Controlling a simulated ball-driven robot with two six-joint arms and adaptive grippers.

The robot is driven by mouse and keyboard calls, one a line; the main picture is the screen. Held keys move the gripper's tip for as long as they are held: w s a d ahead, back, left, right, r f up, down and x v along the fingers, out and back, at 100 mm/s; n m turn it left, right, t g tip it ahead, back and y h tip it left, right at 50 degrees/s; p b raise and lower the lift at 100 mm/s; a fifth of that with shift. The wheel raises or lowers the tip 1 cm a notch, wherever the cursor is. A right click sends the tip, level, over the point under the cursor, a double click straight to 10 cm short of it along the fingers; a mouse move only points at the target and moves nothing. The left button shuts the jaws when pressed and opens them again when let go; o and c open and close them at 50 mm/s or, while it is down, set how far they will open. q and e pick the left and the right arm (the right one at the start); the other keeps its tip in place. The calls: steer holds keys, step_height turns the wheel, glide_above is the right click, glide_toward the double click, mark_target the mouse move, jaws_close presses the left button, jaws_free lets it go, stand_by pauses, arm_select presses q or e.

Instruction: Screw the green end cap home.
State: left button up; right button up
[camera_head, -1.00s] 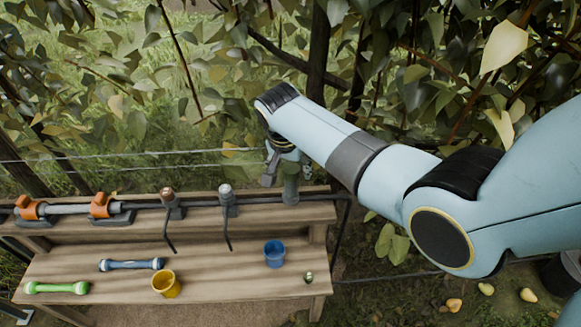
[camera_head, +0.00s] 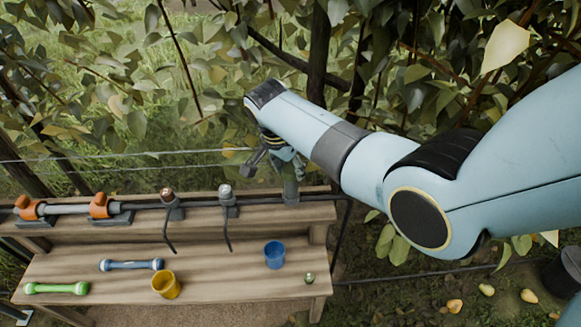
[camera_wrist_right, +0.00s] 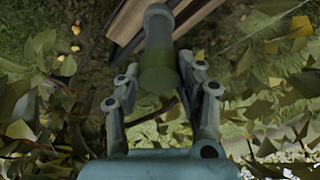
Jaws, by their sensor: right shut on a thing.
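My right gripper (camera_head: 272,158) is at the right end of the grey pipe (camera_head: 258,201) on the upper plank. In the wrist view, its fingers (camera_wrist_right: 160,78) are on both sides of a dull green, rounded cylinder end, the end cap (camera_wrist_right: 158,78), and are shut on it. The cap is in line with a grey-green tube (camera_wrist_right: 157,32) beyond it; I cannot tell whether a gap remains between them. In the head view the gripper and wrist mostly hide the cap. My left gripper is not in view.
The pipe carries orange clamps (camera_head: 101,206) and two upright fittings with levers (camera_head: 227,196). On the lower plank (camera_head: 215,278) are a blue cup (camera_head: 274,254), a yellow cup (camera_head: 166,285), a blue-grey rod (camera_head: 131,265), a green rod (camera_head: 56,288) and a small green ball (camera_head: 309,278). Foliage surrounds the arm.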

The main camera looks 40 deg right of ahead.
steer(key=m+g, duration=0.1)
steer(key=m, duration=0.2)
steer(key=m+b, duration=0.1)
steer(key=m, duration=0.2)
steer(key=shift+f+g, duration=0.15)
steer(key=shift+g, duration=0.25)
steer(key=m+g+b, duration=0.1)
steer(key=m, duration=0.3)
steer(key=shift+m+y, duration=0.3)
steer(key=shift+y, duration=0.1)
steer(key=shift+s, duration=0.1)
steer(key=o, duration=1.2)
steer(key=shift+r, duration=0.2)
